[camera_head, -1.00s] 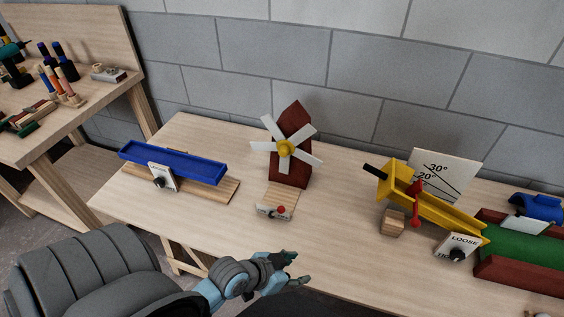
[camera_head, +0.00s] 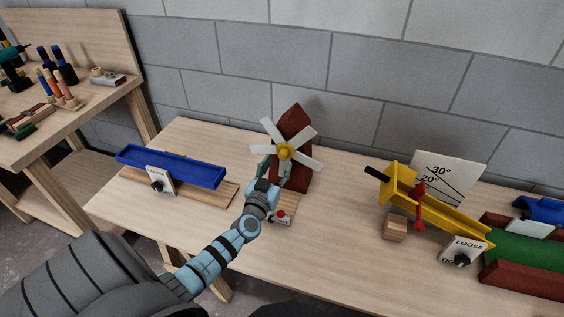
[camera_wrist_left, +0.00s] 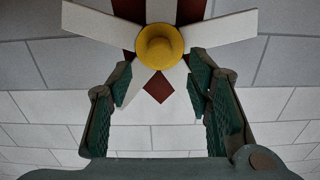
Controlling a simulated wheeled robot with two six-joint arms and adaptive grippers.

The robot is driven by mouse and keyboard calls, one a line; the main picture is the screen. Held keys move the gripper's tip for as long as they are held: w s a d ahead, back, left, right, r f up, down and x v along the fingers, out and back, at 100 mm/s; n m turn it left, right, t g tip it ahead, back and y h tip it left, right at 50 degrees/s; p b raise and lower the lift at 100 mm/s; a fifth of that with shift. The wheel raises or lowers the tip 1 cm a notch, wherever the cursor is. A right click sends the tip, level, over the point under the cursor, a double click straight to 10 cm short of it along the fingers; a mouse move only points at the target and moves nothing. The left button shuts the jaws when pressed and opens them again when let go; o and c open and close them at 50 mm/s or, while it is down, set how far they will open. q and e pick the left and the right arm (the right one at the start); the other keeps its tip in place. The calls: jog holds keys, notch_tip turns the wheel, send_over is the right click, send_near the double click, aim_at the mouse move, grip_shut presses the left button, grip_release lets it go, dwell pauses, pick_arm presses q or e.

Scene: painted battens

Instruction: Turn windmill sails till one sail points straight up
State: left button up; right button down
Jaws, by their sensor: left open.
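The windmill has a dark red pointed tower (camera_head: 294,122), a yellow hub (camera_head: 285,151) and several white sails (camera_head: 303,132). In the head view, two sails slant up on either side of the tower's peak, and none points straight up. My left gripper (camera_head: 277,168) is open at the front of the windmill, just below the hub, hiding part of the lower sail. In the left wrist view, the hub (camera_wrist_left: 159,45) lies between and beyond the open fingers (camera_wrist_left: 159,82). Two sails reach towards the fingertips; I cannot tell whether they touch. My right gripper is not in view.
A blue trough (camera_head: 170,166) stands at left on the workbench (camera_head: 330,240). A yellow chute (camera_head: 435,213) and angle board (camera_head: 450,172) stand at right. A small device with a red button (camera_head: 282,214) lies below the windmill, partly behind my left arm.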

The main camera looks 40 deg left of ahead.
aim_at(282, 157)
pick_arm(q)
jog(key=b+x, duration=0.1)
jog(key=x, duration=0.3)
jog(key=shift+w+a+f, duration=0.1)
jog(key=shift+w+f, duration=0.05)
jog(key=shift+w, duration=0.2)
jog(key=shift+c, duration=0.3)
grip_shut()
